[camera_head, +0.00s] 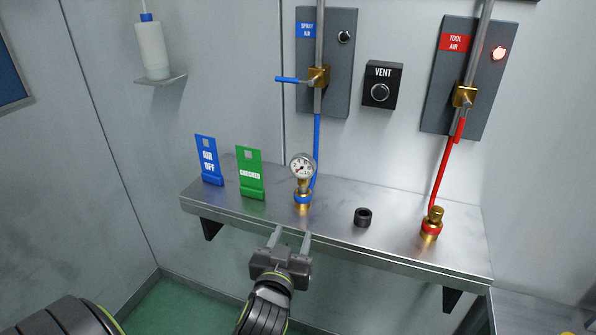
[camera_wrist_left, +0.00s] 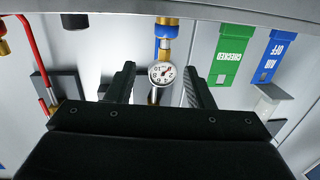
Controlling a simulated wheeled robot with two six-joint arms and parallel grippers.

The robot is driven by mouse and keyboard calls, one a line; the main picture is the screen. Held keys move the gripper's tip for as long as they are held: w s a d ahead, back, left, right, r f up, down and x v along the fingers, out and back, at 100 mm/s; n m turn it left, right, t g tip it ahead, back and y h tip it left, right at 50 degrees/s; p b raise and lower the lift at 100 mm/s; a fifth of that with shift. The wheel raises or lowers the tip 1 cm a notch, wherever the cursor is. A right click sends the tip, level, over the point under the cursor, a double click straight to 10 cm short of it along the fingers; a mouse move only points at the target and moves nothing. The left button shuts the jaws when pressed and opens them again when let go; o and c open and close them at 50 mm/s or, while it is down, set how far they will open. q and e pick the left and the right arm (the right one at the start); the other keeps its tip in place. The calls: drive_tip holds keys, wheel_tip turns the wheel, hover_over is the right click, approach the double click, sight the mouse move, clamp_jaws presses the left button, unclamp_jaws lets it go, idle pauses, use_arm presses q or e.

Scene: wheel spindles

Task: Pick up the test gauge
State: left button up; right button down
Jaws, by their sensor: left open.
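The test gauge (camera_head: 302,166) has a round white dial and a brass stem. It stands upright on a brass fitting with a blue ring (camera_head: 303,197) on the metal shelf. My left gripper (camera_head: 291,233) is open and empty in front of the shelf edge, just below and in front of the gauge. In the left wrist view the gauge dial (camera_wrist_left: 161,74) appears between the two open fingers (camera_wrist_left: 162,85), with no visible contact. My right gripper is not in view.
A blue AIR OFF tag (camera_head: 208,160) and a green CHECKED tag (camera_head: 250,173) stand left of the gauge. A black cap (camera_head: 363,217) and a red-ringed brass fitting (camera_head: 431,226) sit to the right. Blue and red hoses rise to wall valves. The shelf's front edge (camera_head: 340,244) is near the gripper.

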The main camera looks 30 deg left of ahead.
use_arm(q)
drive_tip(key=r, duration=0.2)
drive_tip(key=p, duration=0.3)
approach(302, 184)
drive_tip(key=x, duration=0.6)
drive_tip(key=shift+d+f, duration=0.1)
drive_tip(key=shift+f, duration=0.2)
drive_tip(key=shift+w+a+r+p, duration=0.15)
drive_tip(key=shift+w+a+p, duration=0.1)
drive_tip(key=shift+w+p, duration=0.25)
drive_tip(key=p+x, duration=0.1)
drive_tip(key=x, duration=0.2)
drive_tip(key=shift+r, duration=0.1)
drive_tip(key=shift+w+a, duration=0.3)
drive_tip(key=shift+w, duration=0.25)
clamp_jaws()
